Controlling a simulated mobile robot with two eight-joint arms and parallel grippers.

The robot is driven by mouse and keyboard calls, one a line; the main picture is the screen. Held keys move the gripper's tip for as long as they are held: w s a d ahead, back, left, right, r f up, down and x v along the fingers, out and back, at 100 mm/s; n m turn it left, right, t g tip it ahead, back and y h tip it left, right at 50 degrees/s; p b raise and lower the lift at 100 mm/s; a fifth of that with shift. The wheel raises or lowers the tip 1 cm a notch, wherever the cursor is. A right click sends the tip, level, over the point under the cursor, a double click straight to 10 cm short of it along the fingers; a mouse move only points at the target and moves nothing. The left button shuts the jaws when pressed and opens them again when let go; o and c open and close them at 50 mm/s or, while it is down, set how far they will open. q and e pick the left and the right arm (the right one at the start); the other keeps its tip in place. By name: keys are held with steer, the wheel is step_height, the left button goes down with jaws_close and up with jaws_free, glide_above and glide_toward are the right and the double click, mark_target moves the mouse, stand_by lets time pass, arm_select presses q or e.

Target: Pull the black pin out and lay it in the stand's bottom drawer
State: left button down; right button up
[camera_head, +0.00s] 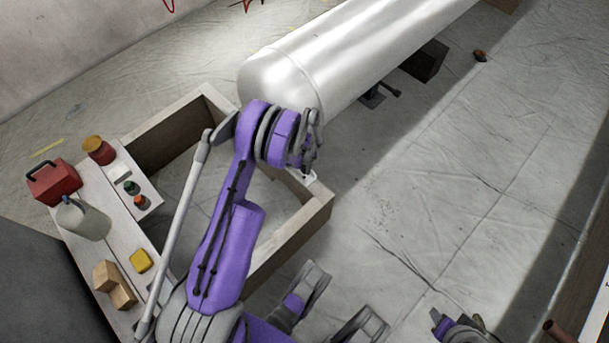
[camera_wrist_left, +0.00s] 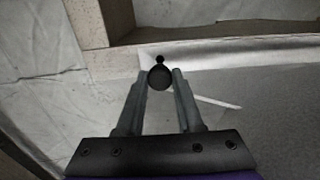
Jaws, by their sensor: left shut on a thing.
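My left gripper (camera_wrist_left: 160,82) is shut on the black pin (camera_wrist_left: 160,76). In the left wrist view the pin's dark round end shows between the fingertips, with a small black knob beyond it. I cannot tell how far the pin is out of whatever held it. In the head view my purple left arm reaches up to the near end of a large white cylinder (camera_head: 390,35). Its gripper (camera_head: 309,155) shows there only in part, and the pin cannot be made out. I cannot make out the stand's bottom drawer.
A wooden frame (camera_head: 187,112) surrounds an open patch of sheeted floor under my left arm. At left, a pale board (camera_head: 98,190) carries a red toolbox (camera_head: 53,182), a jug (camera_head: 83,219), wooden blocks (camera_head: 107,276) and small containers. The floor at right is mostly clear.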

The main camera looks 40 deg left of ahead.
arm_select(q)
steer(key=shift+r, duration=0.1)
steer(key=shift+r+p, duration=0.95)
steer(key=shift+r, duration=1)
